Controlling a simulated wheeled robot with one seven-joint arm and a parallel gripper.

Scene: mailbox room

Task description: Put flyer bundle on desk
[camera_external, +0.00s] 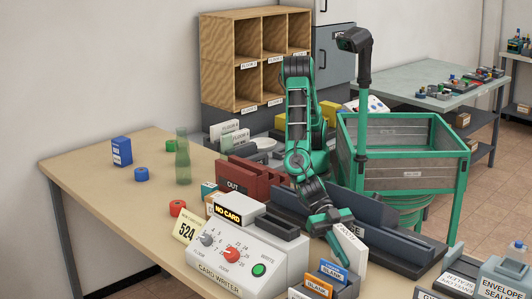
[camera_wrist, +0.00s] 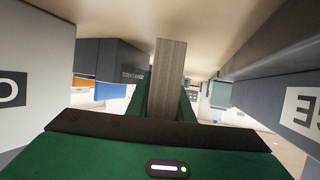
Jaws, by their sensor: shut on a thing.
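The flyer bundle (camera_external: 349,243) is a pale upright slab with dark lettering along its top edge, in front of the dark grey bins right of the card writer. My gripper (camera_external: 334,228) points down and is shut at its left upper end. In the wrist view, a narrow layered brown-grey strip (camera_wrist: 169,75) stands between the fingers, apparently the bundle's edge; the fingertips are hard to make out there. The bundle's lower part is partly hidden in the outside view. The desk (camera_external: 95,172) is the beige top reaching left.
The card writer (camera_external: 238,262) stands just left of my gripper, with blank-card holders (camera_external: 325,279) in front.

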